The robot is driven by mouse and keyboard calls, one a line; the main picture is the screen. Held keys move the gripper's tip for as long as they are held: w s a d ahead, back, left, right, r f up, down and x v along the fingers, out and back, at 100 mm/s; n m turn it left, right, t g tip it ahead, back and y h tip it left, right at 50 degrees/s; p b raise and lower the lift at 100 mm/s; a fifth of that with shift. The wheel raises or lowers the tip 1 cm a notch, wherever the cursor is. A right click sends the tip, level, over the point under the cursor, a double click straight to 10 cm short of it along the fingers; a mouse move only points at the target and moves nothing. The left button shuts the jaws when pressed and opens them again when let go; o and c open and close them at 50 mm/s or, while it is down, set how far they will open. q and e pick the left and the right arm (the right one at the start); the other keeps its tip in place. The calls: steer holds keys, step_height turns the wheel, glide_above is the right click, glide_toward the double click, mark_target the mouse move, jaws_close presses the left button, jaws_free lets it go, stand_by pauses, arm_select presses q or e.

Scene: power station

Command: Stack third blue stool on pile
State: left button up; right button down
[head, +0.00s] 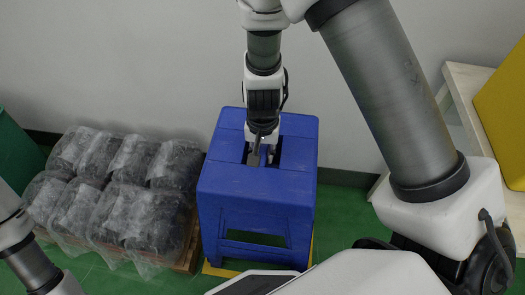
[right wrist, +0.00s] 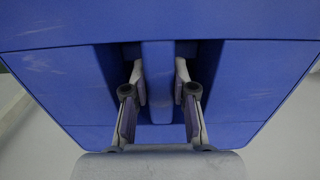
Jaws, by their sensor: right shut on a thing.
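A blue stool (head: 258,188) stands upright in the middle of the head view, by the wall. Its seat has a slotted handle bar in the middle. My right gripper (head: 262,150) reaches down from above onto the seat. In the right wrist view, its two fingers (right wrist: 160,95) go into the slots on both sides of the blue bar of the stool (right wrist: 230,85) and are shut on it. Whether other stools are under this one cannot be told. Only a part of my left arm shows at the lower left, and its gripper is out of the frame.
Several plastic-wrapped dark bundles (head: 115,190) lie on a wooden pallet (head: 190,245) left of the stool. A yellow floor marking (head: 215,270) shows at the stool's base. A light wooden table (head: 462,85) with a yellow box (head: 503,110) stands at the right. The wall is close behind.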

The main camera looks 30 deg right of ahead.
steer(key=c, duration=0.9)
jaws_free()
steer(key=shift+o, duration=0.2)
steer(key=shift+r, duration=0.1)
step_height(320, 180, up, 12)
